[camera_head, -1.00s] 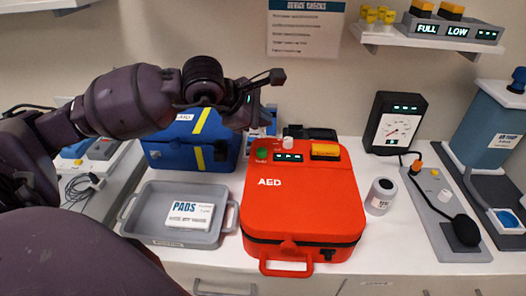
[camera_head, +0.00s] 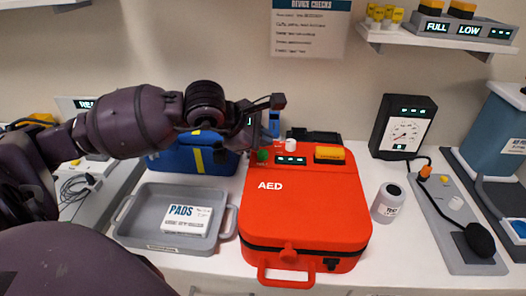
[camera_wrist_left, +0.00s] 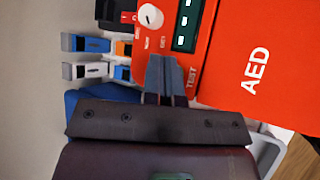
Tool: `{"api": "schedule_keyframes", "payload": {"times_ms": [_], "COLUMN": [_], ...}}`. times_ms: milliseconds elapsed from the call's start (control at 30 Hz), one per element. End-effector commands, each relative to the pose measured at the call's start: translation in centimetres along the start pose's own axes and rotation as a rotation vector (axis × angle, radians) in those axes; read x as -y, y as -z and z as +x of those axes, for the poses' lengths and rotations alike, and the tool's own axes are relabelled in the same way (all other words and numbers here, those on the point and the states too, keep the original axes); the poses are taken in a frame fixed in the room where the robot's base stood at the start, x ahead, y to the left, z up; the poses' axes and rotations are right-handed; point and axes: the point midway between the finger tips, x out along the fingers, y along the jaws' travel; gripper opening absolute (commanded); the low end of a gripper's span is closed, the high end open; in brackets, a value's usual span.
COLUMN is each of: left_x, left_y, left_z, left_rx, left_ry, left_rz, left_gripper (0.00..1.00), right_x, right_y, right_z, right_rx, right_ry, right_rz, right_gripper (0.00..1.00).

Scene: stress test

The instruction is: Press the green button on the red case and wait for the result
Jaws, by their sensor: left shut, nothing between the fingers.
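The red AED case (camera_head: 310,205) sits flat on the white counter; it also shows in the wrist view (camera_wrist_left: 225,60). The green button (camera_head: 262,156) is at the case's back left corner and partly covered by my gripper. In the wrist view the fingers hide it, beside the TEST label. My left gripper (camera_head: 266,140) is shut and empty, its fingertips (camera_wrist_left: 165,70) right at the button; I cannot tell whether they touch it. The case's small display (camera_head: 291,160) shows three lit marks. My right gripper is not in view.
A grey tray (camera_head: 150,236) with a PADS packet (camera_head: 187,219) stands left of the case. A blue case (camera_head: 180,158) is behind it. A white knob (camera_head: 290,145) and yellow button (camera_head: 329,154) are on the case. A small jar (camera_head: 387,203) stands to the right.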

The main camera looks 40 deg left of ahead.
Motion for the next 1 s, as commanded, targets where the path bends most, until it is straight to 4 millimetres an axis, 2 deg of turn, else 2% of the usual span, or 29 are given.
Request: {"api": "schedule_keyframes", "payload": {"times_ms": [1000], "left_x": [0.00], "left_y": [0.00], "left_z": [0.01], "left_rx": [0.000], "left_ry": [0.000], "left_rz": [0.000], "left_gripper": [0.00], "right_x": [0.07], "right_y": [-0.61], "right_z": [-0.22], "right_rx": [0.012], "right_ry": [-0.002], "right_rz": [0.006], "right_gripper": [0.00]}}
